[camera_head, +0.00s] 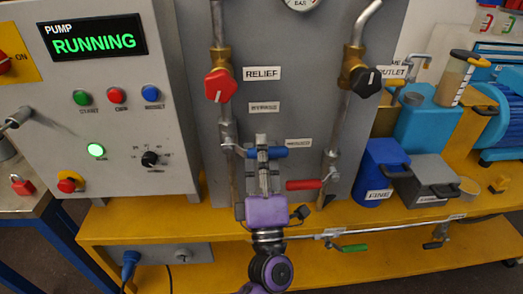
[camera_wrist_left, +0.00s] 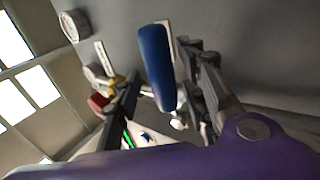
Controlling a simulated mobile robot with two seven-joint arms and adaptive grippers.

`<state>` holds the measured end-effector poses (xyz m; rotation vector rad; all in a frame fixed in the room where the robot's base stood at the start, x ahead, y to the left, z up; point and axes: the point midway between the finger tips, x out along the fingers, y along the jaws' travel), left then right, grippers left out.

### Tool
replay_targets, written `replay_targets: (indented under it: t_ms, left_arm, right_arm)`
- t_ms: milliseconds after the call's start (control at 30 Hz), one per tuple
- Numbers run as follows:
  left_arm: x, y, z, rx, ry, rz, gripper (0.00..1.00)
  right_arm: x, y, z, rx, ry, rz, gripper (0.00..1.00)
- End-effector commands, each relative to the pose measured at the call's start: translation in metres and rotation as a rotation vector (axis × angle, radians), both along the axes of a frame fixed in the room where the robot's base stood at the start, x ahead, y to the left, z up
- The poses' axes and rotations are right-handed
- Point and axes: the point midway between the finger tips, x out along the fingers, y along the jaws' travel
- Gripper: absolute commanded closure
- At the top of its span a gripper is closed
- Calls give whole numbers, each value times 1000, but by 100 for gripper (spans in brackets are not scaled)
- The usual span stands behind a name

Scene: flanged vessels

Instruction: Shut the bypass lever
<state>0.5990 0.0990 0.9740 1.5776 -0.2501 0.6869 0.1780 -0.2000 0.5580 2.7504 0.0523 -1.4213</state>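A blue lever handle (camera_head: 270,153) lies roughly level on the pipework of the grey panel, below small labels too blurred to read surely. A red lever handle (camera_head: 304,184) sits lower to its right; I cannot tell from the labels which is the bypass lever. My left gripper (camera_head: 262,144), on a purple wrist, is at the blue handle and hides part of it. In the left wrist view the blue handle (camera_wrist_left: 157,68) stands between my spread fingers, nearer the right one; contact is unclear. My right gripper is not in view.
A red relief knob (camera_head: 219,85) and a black outlet knob (camera_head: 367,80) sit above on vertical pipes. The pump control box (camera_head: 100,125) stands left. A blue bin (camera_head: 386,172) and a grey bin (camera_head: 425,180) stand right on the yellow bench (camera_head: 340,228).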

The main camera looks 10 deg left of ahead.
Motion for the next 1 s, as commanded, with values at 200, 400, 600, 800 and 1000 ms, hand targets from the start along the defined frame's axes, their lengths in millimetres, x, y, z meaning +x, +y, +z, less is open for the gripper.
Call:
replay_targets:
  t_ms: [200, 400, 600, 800, 1000]
  left_arm:
    - [-3, 0, -5, -1, 5, 0, 61]
    - [-28, -8, -24, 0, 8, -1, 61]
    - [-63, -19, -47, 1, 7, -1, 61]
    - [-87, -26, -63, 1, 3, -1, 61]
    - [-95, -28, -68, 0, 1, -1, 61]
  right_arm:
    - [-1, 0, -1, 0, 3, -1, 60]
    - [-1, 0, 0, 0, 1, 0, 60]
    - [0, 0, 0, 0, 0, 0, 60]
    - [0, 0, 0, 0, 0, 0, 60]
    - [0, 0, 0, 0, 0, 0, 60]
